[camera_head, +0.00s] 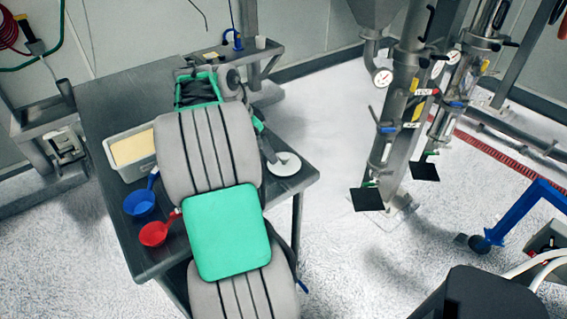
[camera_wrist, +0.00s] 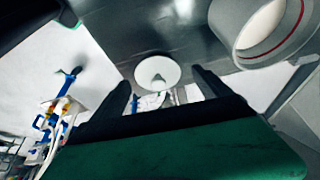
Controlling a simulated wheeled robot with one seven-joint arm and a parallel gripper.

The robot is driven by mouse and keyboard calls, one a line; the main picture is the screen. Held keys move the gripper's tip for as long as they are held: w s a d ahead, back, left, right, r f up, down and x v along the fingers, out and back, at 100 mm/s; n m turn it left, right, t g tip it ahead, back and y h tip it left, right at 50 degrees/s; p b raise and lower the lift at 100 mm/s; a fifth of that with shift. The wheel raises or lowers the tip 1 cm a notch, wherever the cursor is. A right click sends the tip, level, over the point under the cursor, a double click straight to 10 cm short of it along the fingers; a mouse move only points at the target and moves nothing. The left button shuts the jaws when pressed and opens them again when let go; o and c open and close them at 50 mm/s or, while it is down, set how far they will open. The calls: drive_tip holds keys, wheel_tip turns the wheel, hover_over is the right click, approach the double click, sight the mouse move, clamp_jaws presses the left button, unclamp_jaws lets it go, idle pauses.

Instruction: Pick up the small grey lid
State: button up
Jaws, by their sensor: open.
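The small grey lid (camera_head: 284,165) is a pale, round disc. It lies near the right edge of the dark metal table (camera_head: 105,105) in the head view. In the wrist view the lid (camera_wrist: 158,64) shows near the upper middle, with a knob at its centre. My gripper (camera_wrist: 161,79) is open, its two dark fingers on either side of the lid in the picture. I cannot tell the exact gap to the lid, and nothing shows held. In the head view my arm reaches over the table and hides its middle and most of my gripper.
A tray of pale powder (camera_head: 130,150), a blue scoop (camera_head: 140,203) and a red scoop (camera_head: 153,234) are on the table's left side. A large white ring-like part (camera_wrist: 268,30) is close to the gripper's right. Pipework (camera_head: 400,100) stands farther right.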

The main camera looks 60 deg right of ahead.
sight(280, 159)
drive_tip(key=shift+o, duration=0.8)
drive_tip(key=shift+s+d+f+m, duration=0.2)
drive_tip(key=shift+s+d+m, duration=0.15)
drive_tip(key=shift+s+d, duration=0.2)
drive_tip(key=shift+s+d+f+m, duration=0.15)
drive_tip(key=shift+s+d+m, duration=0.25)
drive_tip(key=shift+s, duration=0.1)
drive_tip(key=shift+o, duration=0.3)
drive_tip(key=x, duration=0.6)
drive_tip(key=shift+s+f+p, duration=0.1)
drive_tip(key=shift+s+p, duration=0.2)
drive_tip(key=shift+d+f, duration=0.25)
drive_tip(key=shift+f, duration=0.2)
drive_tip(key=shift+c, duration=0.3)
drive_tip(key=c, duration=1)
drive_tip(key=shift+r, duration=0.1)
